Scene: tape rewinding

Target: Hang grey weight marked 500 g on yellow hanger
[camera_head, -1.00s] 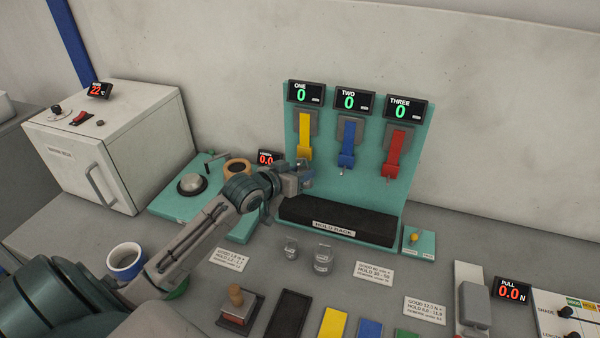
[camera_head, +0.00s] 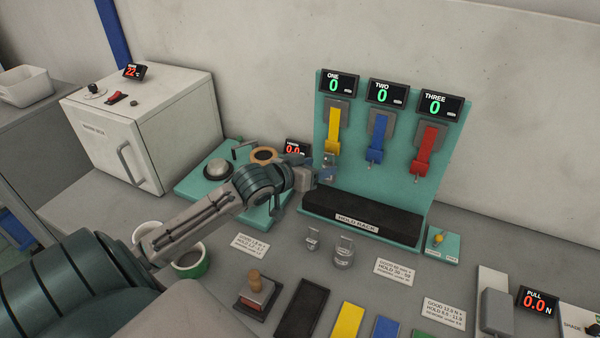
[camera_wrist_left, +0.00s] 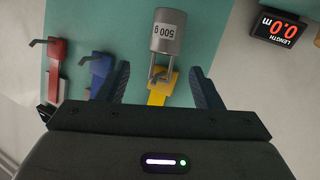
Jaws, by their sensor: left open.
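The yellow hanger (camera_head: 333,133) is the leftmost of three on the teal board. The grey weight marked 500 g (camera_wrist_left: 168,32) shows in the left wrist view, its wire handle at the hook of the yellow hanger (camera_wrist_left: 161,87). The handle seems to be on the hook, but the exact contact is hard to see. My left gripper (camera_head: 315,168) is just left of and below the yellow hanger. In the left wrist view its open fingers (camera_wrist_left: 160,86) stand apart on both sides of the hanger. My right gripper is out of view.
Blue (camera_head: 377,138) and red (camera_head: 424,148) hangers are to the right. The black hold rack (camera_head: 362,218) lies below them. Two metal weights (camera_head: 312,239) (camera_head: 343,253) stand on the table in front. Display ONE (camera_head: 334,84) reads 0.

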